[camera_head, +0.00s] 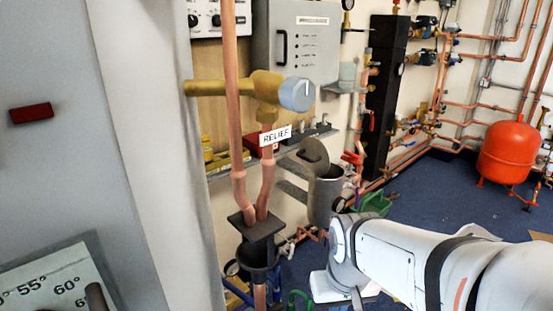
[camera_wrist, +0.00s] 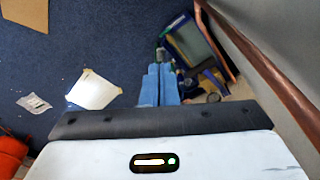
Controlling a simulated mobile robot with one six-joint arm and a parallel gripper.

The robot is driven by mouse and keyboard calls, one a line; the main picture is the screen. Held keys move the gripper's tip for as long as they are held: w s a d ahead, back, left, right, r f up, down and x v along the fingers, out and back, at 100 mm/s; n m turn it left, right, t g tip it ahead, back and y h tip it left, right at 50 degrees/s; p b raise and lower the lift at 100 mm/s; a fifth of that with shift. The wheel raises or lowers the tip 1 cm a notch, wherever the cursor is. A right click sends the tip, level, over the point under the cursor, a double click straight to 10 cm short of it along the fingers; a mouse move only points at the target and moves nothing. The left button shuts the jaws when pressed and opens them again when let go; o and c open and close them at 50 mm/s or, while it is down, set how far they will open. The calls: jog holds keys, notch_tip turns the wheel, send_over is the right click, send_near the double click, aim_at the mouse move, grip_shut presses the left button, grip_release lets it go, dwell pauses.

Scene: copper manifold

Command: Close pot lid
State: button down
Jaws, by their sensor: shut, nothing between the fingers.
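A grey cylindrical pot (camera_head: 324,196) stands in the middle of the head view, below the wall shelf. Its round grey lid (camera_head: 313,151) is tipped up at the left of the rim, so the pot's mouth is open. The pot and lid are not visible in the wrist view. My gripper (camera_wrist: 160,72) shows in the wrist view with its two blue fingers together and nothing between them. In the head view my arm reaches in from the lower right, and its wrist is below and right of the pot. The fingers cannot be made out there.
Copper pipes (camera_head: 233,100) with a brass relief valve (camera_head: 265,88) rise left of the pot. A black column (camera_head: 386,95) and a green object (camera_head: 374,203) are to its right. A red tank (camera_head: 507,150) stands at the far right. Blue floor (camera_head: 430,195) is open between.

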aim_at(309, 159)
jog(key=w+r+n+t+y, duration=0.1)
jog(key=w+n+t, duration=0.4)
jog(key=w, duration=1.1)
jog(key=w+d+r+n+t+y, duration=0.1)
jog(key=w+n+t, duration=0.4)
jog(key=w+n, duration=0.6)
jog(key=w+d+r+n+t+y, duration=0.1)
jog(key=w+r+n+t+y, duration=0.2)
jog(key=w, duration=1.8)
jog(key=shift+r+n+t+y+p, duration=0.25)
jog(key=shift+n+t+y+p, duration=0.4)
jog(key=shift+n+t, duration=1.45)
jog(key=shift+n+g, duration=0.6)
jog(key=shift+a, duration=0.15)
